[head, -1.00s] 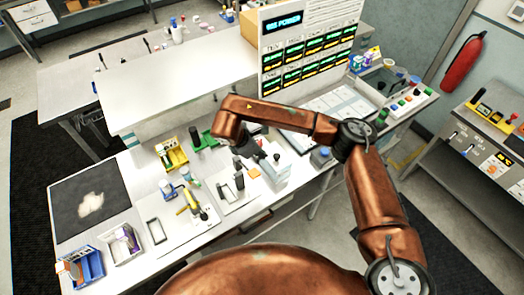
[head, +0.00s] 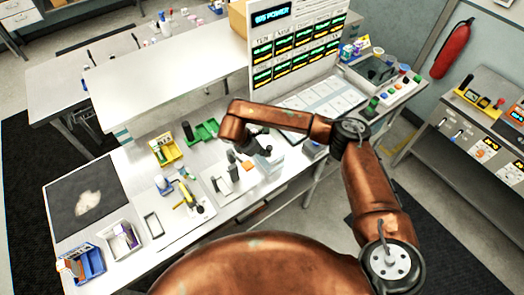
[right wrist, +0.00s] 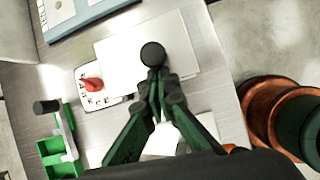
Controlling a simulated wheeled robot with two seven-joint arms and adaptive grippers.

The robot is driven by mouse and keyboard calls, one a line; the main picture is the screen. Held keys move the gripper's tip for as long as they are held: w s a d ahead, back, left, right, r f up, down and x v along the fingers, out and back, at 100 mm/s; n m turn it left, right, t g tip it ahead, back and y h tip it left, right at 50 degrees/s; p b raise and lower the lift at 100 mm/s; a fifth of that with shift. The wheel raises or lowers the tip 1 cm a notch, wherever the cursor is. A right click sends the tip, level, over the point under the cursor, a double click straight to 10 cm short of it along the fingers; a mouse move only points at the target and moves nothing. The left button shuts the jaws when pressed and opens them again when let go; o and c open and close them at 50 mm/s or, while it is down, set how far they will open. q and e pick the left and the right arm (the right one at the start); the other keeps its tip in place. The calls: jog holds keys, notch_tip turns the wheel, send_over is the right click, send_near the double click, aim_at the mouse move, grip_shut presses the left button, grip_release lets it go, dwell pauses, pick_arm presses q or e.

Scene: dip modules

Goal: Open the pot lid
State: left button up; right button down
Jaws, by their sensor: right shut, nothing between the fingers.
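I cannot make out a pot or a lid for certain. In the right wrist view a round black knob-like top (right wrist: 152,53) stands over a flat white plate (right wrist: 180,40). My right gripper (right wrist: 160,90) has its green-and-black fingers drawn together just short of that black top, with nothing between them. I cannot tell whether the tips touch it. In the head view my right gripper (head: 252,147) hangs over the workbench, near a white box (head: 268,166), and is partly hidden by my arm. My left gripper is not in view.
A red knob on a white dial plate (right wrist: 110,94) lies beside the white plate. A green tray (head: 205,132), a yellow rack (head: 166,152) and a blue bin (head: 88,262) stand on the workbench. A labelled panel (head: 300,50) rises behind. The dark mat (head: 70,190) is mostly clear.

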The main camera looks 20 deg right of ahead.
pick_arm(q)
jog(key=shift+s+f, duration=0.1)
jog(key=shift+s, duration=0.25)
pick_arm(e)
jog(key=shift+w+d+r+y, duration=0.1)
jog(key=shift+d+r+y, duration=0.15)
jog(key=shift+y, duration=0.35)
jog(key=shift+g, duration=0.3)
